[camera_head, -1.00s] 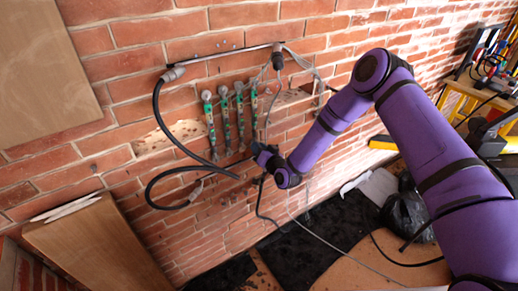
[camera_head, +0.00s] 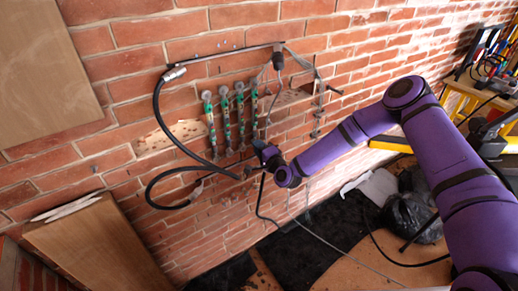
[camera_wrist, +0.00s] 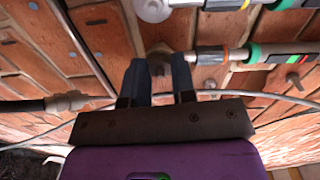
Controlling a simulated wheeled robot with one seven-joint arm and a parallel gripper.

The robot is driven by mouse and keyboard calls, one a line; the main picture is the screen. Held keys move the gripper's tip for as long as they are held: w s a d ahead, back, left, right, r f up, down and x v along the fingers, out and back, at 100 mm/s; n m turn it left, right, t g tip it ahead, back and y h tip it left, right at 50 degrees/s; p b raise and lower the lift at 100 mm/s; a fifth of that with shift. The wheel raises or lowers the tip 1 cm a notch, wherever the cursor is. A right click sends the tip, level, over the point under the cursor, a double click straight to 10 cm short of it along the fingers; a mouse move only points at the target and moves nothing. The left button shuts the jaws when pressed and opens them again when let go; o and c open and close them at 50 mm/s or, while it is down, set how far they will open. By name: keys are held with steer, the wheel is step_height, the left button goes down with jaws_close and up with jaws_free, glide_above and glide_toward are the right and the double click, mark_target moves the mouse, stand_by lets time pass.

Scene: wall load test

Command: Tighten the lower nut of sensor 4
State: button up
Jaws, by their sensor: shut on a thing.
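Several sensors, slim rods with green bands, hang side by side on the brick wall in the head view. The rightmost sensor (camera_head: 254,108), which I take to be sensor 4, ends just above my gripper (camera_head: 260,147). In the wrist view my gripper (camera_wrist: 160,62) has its two dark fingers on either side of a brownish nut (camera_wrist: 158,49) at the end of a rod (camera_wrist: 210,56), and is shut on it. In the head view the nut is too small to make out.
A black hose (camera_head: 160,115) loops left of the sensors. A dark rail (camera_head: 225,54) runs above them, and thin cables hang to the right. A wooden board (camera_head: 95,245) stands lower left. A black bag (camera_head: 410,215) lies on the floor at right.

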steer(key=shift+s+d+f+m, duration=0.1)
steer(key=shift+m, duration=3.7)
steer(key=o, duration=0.9)
steer(key=shift+o, duration=0.2)
steer(key=v, duration=1)
steer(key=shift+s+d, duration=0.3)
